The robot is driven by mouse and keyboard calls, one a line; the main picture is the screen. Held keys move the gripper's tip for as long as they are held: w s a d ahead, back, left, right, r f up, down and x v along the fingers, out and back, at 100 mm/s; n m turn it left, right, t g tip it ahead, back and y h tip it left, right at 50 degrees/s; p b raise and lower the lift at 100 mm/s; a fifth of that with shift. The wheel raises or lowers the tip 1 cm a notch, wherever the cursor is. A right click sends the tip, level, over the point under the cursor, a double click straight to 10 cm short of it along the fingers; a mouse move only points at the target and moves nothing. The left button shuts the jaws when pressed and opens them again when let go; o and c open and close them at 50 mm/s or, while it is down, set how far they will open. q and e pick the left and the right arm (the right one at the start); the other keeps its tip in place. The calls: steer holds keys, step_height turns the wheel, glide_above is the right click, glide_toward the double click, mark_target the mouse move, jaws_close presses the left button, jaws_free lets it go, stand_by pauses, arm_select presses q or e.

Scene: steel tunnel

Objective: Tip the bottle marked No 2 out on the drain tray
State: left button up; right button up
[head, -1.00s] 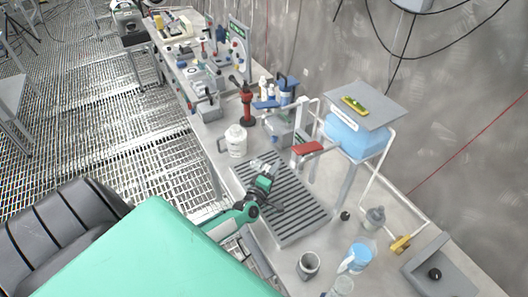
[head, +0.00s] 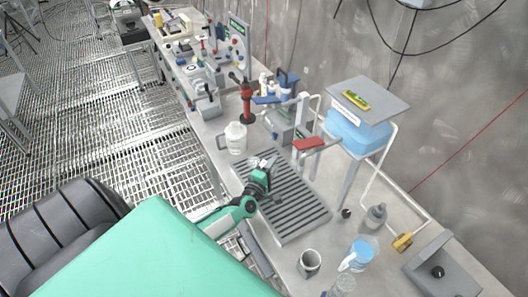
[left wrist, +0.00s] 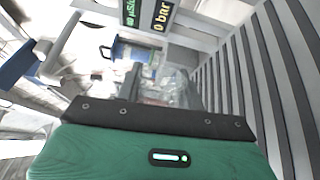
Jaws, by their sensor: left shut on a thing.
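The drain tray (head: 305,212) is a grey ribbed plate on the bench, and its ribs also fill the right of the left wrist view (left wrist: 255,75). My left gripper (head: 262,168) is over the tray's far left part. It is shut on a clear bottle (left wrist: 182,92), which shows blurred between the fingers in the left wrist view. In that view the tray and displays appear turned on their side, so the gripper is rolled over. The bottle's marking and any contents cannot be read. My right gripper is not in view.
A white jug (head: 235,138) stands beyond the tray. A red-handled stand (head: 308,145) and a blue tank (head: 358,132) are to its right. A grey cup (head: 310,263), a blue-and-clear jug (head: 360,256) and a grey bottle (head: 376,216) stand near the front right.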

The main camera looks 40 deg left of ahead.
arm_select(q)
steer(key=shift+r, duration=0.1)
steer(key=r+n, duration=0.1)
steer(key=n, duration=0.1)
steer(key=a+r+n, duration=0.1)
steer(key=r+n, duration=0.1)
steer(key=n, duration=0.1)
steer(key=shift+r, duration=0.1)
steer(key=shift+s+r+n+b, duration=0.1)
steer(key=shift+r+n+b, duration=0.2)
steer(key=shift+n, duration=0.7)
steer(key=n, duration=0.2)
steer(key=r+n, duration=0.1)
steer(key=n, duration=0.1)
steer(key=shift+a+r, duration=0.1)
steer(key=shift+r, duration=0.2)
